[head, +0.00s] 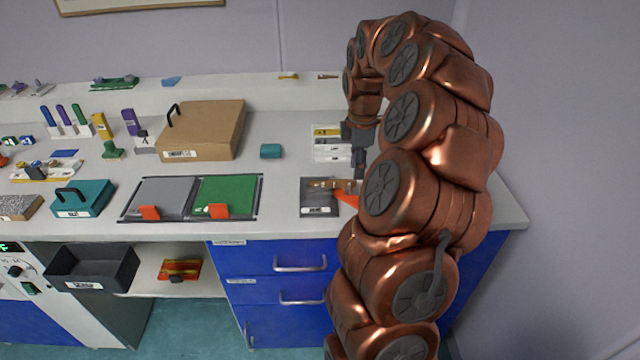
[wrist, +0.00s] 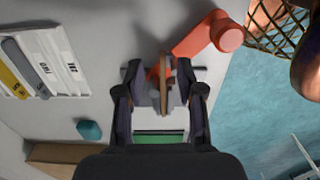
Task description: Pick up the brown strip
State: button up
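The brown strip (head: 331,184) shows in the head view above a small dark grey plate (head: 320,209) near the bench's front edge, right of the green panel. In the wrist view the strip (wrist: 166,82) lies lengthwise between the fingers. My gripper (head: 358,168) points down at the strip's right part. In the wrist view my gripper (wrist: 164,76) is open, one finger on each side of the strip, with gaps visible. The wrist view does not show clearly how high the fingertips are.
An orange-red handle (wrist: 208,38) lies close beside the strip. A white tray (head: 331,155) with coloured strips stands behind it, and a teal block (head: 271,151) to its left. Further left are the green panel (head: 227,193) and a cardboard-brown box (head: 204,128).

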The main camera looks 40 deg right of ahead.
aim_at(333, 184)
jog(key=shift+a+f+p, duration=0.1)
jog(key=shift+f+p, duration=0.3)
jog(key=shift+f, duration=1.55)
jog(key=shift+c, duration=0.3)
grip_shut()
